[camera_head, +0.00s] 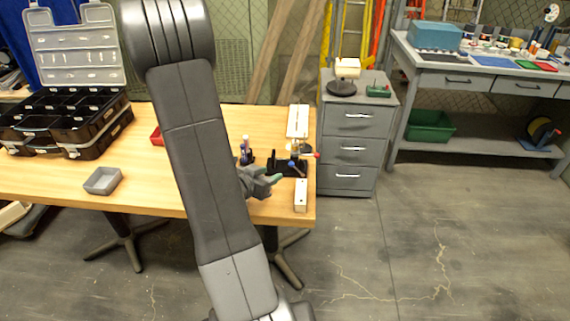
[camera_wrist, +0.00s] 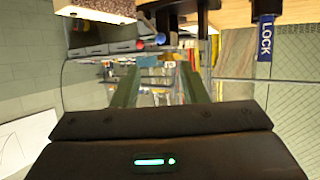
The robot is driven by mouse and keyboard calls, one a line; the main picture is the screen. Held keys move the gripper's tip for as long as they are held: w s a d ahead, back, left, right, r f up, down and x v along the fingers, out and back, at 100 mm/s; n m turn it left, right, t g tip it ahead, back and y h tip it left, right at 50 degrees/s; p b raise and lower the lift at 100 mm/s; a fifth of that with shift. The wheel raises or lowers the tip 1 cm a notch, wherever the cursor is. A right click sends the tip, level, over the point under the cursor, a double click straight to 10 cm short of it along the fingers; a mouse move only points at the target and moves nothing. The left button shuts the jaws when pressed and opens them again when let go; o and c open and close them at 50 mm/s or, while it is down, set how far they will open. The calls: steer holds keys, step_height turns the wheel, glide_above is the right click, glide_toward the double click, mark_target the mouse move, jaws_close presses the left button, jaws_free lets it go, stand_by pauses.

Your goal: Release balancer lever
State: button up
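The balancer (camera_head: 287,168) is a dark device near the right end of the wooden table in the head view. It has a lever with a blue end (camera_head: 298,170) and a lever with a red end (camera_head: 317,155). In the wrist view the blue knob (camera_wrist: 160,38) and red knob (camera_wrist: 140,44) show side by side at the top. My gripper (camera_head: 277,181) is just left of and below the blue end. Its green fingers (camera_wrist: 160,75) are apart with nothing between them; the blue knob appears past their tips. A blue LOCK label (camera_wrist: 265,38) shows at upper right.
Pale blocks (camera_head: 298,120) (camera_head: 301,195) sit behind and in front of the balancer. A grey tray (camera_head: 103,181) and a black organizer case (camera_head: 66,120) are at the table's left. A drawer cabinet (camera_head: 357,135) stands to the right. Open floor lies at front right.

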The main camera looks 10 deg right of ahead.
mark_target(290, 164)
steer(key=x, duration=1.2)
steer(key=shift+s, duration=0.1)
jaws_close()
